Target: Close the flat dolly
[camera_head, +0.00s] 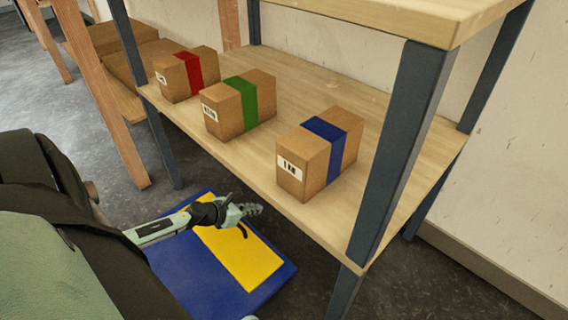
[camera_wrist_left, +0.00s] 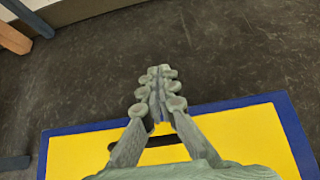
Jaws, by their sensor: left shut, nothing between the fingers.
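The flat dolly (camera_head: 245,262) lies on the dark floor beside and below the shelf's front edge. It is a blue board with a yellow panel on top. My left gripper (camera_head: 254,209) is over the dolly's far part, shut and empty. In the left wrist view the gripper (camera_wrist_left: 160,76) has its fingers together, pointing past the dolly's blue edge. The dolly (camera_wrist_left: 262,135) shows there with a dark slot in its yellow panel, partly hidden by the fingers. I cannot tell whether the fingers touch it. My right gripper is not in view.
A wooden shelf (camera_head: 330,215) with dark metal legs (camera_head: 392,150) stands close on the right. It bears boxes with a red band (camera_head: 188,74), a green band (camera_head: 240,104) and a blue band (camera_head: 320,152). Wooden posts (camera_head: 110,100) stand at the left. Bare floor (camera_wrist_left: 180,40) lies past the dolly.

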